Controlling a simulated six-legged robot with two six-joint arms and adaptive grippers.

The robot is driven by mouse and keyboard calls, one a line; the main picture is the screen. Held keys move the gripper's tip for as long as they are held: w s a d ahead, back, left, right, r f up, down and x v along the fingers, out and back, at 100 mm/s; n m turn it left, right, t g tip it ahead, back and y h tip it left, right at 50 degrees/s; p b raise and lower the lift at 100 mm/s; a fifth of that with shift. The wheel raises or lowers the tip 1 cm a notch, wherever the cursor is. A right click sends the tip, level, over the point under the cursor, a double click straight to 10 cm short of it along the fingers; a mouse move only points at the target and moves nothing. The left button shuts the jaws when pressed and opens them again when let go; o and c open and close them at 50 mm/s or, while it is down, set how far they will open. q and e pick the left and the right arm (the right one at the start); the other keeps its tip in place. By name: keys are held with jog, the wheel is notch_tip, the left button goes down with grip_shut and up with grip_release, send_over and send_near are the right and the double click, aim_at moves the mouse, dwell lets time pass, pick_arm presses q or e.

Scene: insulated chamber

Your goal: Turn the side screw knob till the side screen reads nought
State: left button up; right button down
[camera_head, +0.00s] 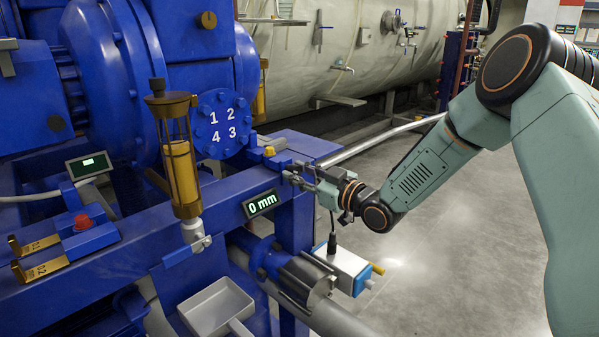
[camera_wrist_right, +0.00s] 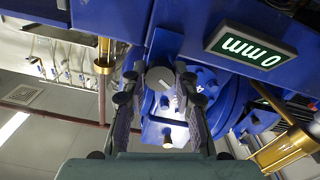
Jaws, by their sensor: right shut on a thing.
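The side screen (camera_head: 262,204) on the blue frame's front beam reads "0 mm" in the head view. It shows upside down in the right wrist view (camera_wrist_right: 250,47), at the upper right. My right gripper (camera_head: 308,180) is at the beam's right end, right of the screen. In the right wrist view my right gripper (camera_wrist_right: 160,92) has its fingers on either side of the grey round side screw knob (camera_wrist_right: 160,78), and it is shut on it. The knob is hidden behind the fingers in the head view. My left gripper is not in view.
A glass oiler with amber liquid (camera_head: 181,175) stands left of the screen. A grey tray (camera_head: 217,309) is below it. A round numbered blue plate (camera_head: 223,125) is behind the beam. Grey floor on the right is open.

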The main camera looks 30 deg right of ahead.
jog(key=shift+r, duration=0.1)
dwell(0.3)
jog(key=c, duration=1)
grip_release()
jog(key=shift+v, duration=3.75)
